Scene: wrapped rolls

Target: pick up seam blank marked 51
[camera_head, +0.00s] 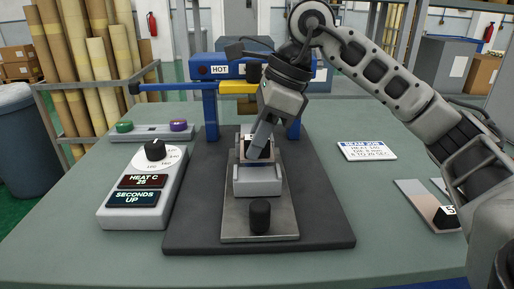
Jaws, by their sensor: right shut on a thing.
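My right gripper (260,146) points down at the middle of the table and is shut on a small dark piece with a pale marked face (247,137). This looks like a seam blank, but its marking is mostly hidden by the finger. It sits at the top of the grey holder (258,182) on the metal plate; I cannot tell whether it rests there. Another pale strip with a dark block (445,217) lies at the right edge; its label starts with 5 and the rest is hidden by my arm. My left gripper is not in view.
A blue press marked HOT (222,70) stands behind the holder. A printed card (366,151) lies right. The table's front left is clear.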

